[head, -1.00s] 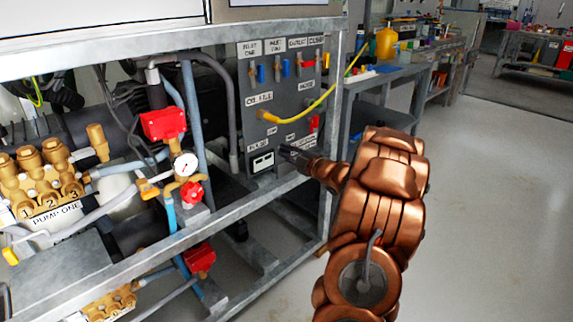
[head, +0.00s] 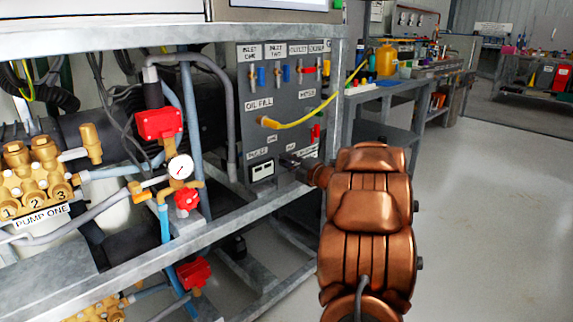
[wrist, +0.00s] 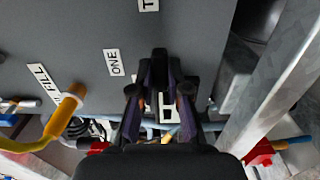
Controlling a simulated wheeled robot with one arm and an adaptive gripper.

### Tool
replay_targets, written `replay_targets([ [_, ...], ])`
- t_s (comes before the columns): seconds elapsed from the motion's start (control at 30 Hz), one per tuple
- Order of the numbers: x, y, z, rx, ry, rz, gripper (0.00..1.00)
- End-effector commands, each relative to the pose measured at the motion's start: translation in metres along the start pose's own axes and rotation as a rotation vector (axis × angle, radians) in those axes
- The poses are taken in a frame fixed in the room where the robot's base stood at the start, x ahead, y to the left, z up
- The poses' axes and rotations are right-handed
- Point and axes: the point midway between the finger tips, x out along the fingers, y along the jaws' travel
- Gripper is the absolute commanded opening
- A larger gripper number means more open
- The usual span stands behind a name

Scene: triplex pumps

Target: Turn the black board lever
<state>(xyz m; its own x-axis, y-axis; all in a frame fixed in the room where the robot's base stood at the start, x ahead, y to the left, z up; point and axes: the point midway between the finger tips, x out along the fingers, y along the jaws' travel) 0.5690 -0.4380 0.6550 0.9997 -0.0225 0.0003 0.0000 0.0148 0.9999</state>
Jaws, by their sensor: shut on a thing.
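The grey board (head: 250,80) stands upright in the pump frame, with valves and labels on its face. The black board lever (wrist: 160,62) shows in the wrist view as a dark upright piece between my fingers. My gripper (wrist: 160,92) is shut on this lever, one finger on each side. In the head view my gripper (head: 290,160) reaches the board's lower right part. There the lever blends with the dark fingers, so its exact angle cannot be told.
A yellow hose (head: 310,112) curves out from the board just above my gripper. A metal frame rail (head: 215,235) runs below it. Red-handled valves (head: 160,123) and a gauge (head: 180,167) stand to the left. The floor at right (head: 480,220) is clear.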

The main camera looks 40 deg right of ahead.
Motion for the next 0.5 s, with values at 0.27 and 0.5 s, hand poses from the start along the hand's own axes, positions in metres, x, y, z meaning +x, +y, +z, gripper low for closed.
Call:
replay_targets([
  [0.27, 0.0005, -0.0009, -0.0012, -0.001, 0.003, -0.002, 0.0],
  [0.5, 0.0002, -0.0006, -0.0005, 0.0, 0.002, -0.001, 0.4],
])
